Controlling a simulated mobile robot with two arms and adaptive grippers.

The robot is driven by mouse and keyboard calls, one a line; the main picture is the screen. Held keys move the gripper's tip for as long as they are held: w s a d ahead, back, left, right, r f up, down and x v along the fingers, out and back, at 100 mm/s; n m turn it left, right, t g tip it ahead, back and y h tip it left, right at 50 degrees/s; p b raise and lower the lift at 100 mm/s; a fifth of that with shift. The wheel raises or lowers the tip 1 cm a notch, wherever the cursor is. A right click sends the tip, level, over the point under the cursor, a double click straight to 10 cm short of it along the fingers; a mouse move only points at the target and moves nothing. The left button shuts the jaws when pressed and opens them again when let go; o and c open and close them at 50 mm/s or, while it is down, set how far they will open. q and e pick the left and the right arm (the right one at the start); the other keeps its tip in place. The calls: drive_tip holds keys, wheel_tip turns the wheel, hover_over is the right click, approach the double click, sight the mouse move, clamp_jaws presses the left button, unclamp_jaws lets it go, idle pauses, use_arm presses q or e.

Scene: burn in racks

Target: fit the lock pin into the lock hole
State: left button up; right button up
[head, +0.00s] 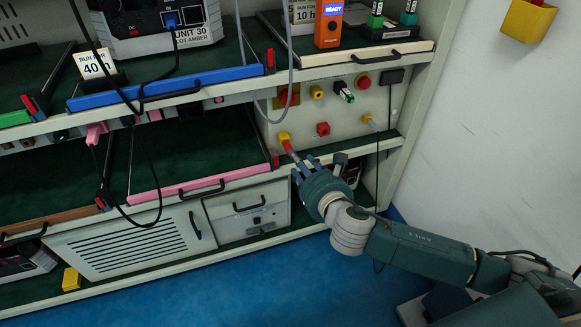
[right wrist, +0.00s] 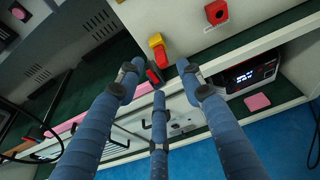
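A small red pin-like piece (head: 275,160) stands at the right end of the pink-edged shelf front; I take it as the lock pin. In the right wrist view a red and dark piece (right wrist: 153,74) shows just beyond my fingertips, and I cannot tell whether they touch it. My right gripper (head: 302,168) reaches in from the right, its blue fingers spread; they also show apart in the right wrist view (right wrist: 158,82). No lock hole can be made out. My left gripper is out of view.
A yellow connector with a red end (head: 284,137) is on the panel above the fingers, close to them. A red square part (head: 323,129) and a red button (head: 362,81) are further right. A pink tray edge (head: 180,190) and a white cabinet (head: 245,212) lie left. Blue floor is free in front.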

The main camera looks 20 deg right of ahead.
sight(290, 148)
drive_tip(key=b+x, duration=0.2)
drive_tip(key=x, duration=0.6)
drive_tip(key=shift+w+f, duration=0.2)
drive_tip(key=shift+w, duration=0.1)
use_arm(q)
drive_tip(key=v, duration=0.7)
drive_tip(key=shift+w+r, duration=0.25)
use_arm(e)
drive_tip(key=shift+w+f, duration=0.15)
drive_tip(key=shift+w, duration=0.5)
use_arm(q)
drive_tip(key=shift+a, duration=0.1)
use_arm(e)
drive_tip(key=shift+c, duration=0.5)
clamp_jaws()
